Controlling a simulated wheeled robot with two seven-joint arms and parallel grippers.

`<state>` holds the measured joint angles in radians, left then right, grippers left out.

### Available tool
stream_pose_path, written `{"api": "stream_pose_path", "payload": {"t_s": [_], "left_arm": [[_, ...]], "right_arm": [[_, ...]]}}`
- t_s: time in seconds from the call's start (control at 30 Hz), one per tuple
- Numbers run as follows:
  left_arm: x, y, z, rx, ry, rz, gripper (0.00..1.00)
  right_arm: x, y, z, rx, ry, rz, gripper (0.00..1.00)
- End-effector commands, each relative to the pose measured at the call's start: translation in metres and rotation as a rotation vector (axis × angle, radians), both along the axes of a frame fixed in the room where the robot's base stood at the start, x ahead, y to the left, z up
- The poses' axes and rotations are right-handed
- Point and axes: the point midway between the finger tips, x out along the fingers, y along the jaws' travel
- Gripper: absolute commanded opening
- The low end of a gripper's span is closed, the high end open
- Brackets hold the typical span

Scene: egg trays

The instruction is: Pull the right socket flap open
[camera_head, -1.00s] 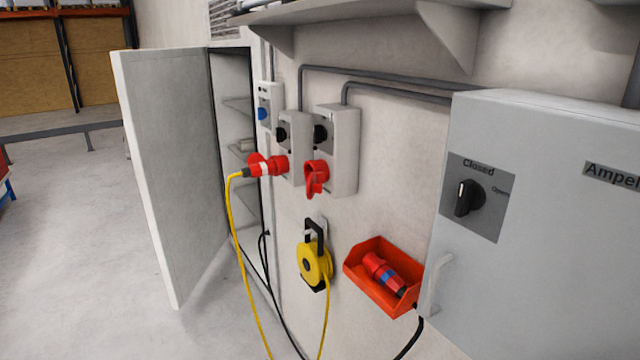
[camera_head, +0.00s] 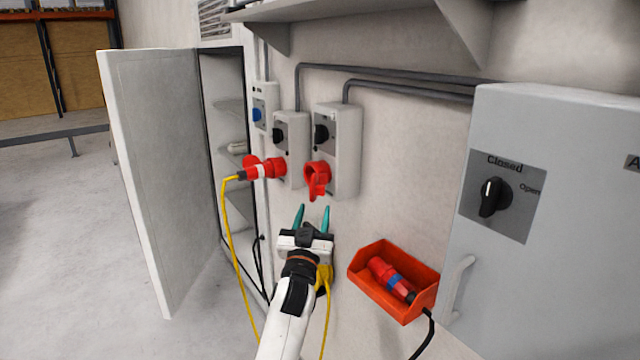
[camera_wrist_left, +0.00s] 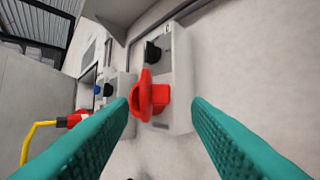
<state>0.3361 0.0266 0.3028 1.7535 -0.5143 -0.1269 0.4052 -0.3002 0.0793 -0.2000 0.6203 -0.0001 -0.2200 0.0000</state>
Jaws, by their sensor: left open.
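The right socket (camera_head: 323,176) is red, on the lower front of a grey wall box (camera_head: 346,150). Its red flap (camera_head: 316,184) covers the socket front and looks shut. In the left wrist view the flap (camera_wrist_left: 143,96) lies between my fingertips in the picture, farther off. My left gripper (camera_head: 312,216) has teal fingers and is open and empty, just below the socket and apart from it. The left socket, on the neighbouring box (camera_head: 291,135), holds a red plug (camera_head: 262,170) with a yellow cable. My right gripper is not in view.
An open grey cabinet door (camera_head: 160,180) stands at the left. An orange bin (camera_head: 368,290) with a red-blue connector (camera_head: 392,279) hangs at lower right. A large grey cabinet (camera_head: 560,250) is at the right. A yellow cable (camera_head: 232,240) hangs left of my arm.

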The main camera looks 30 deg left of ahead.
Motion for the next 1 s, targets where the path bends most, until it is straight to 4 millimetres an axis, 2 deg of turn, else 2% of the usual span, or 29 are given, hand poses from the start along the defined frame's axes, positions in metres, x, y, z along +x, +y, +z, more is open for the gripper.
{"api": "stream_pose_path", "payload": {"t_s": [0.03, 0.3, 0.5, 0.93, 1.0], "left_arm": [[0.009, 0.004, 0.008, 0.0, -0.002, 0.001, 0.45], [0.056, 0.023, 0.028, 0.001, 0.0, 0.0, 0.45], [0.078, 0.032, 0.036, 0.0, 0.001, 0.0, 0.45], [0.085, 0.035, 0.038, 0.001, 0.001, -0.001, 0.45], [0.085, 0.035, 0.038, 0.001, 0.001, -0.001, 0.35]], "right_arm": [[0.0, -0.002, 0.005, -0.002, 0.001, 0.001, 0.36], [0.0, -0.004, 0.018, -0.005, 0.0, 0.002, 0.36], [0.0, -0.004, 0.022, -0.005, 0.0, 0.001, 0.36], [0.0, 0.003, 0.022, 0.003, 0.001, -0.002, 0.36], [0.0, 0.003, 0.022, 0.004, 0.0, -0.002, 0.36]]}}
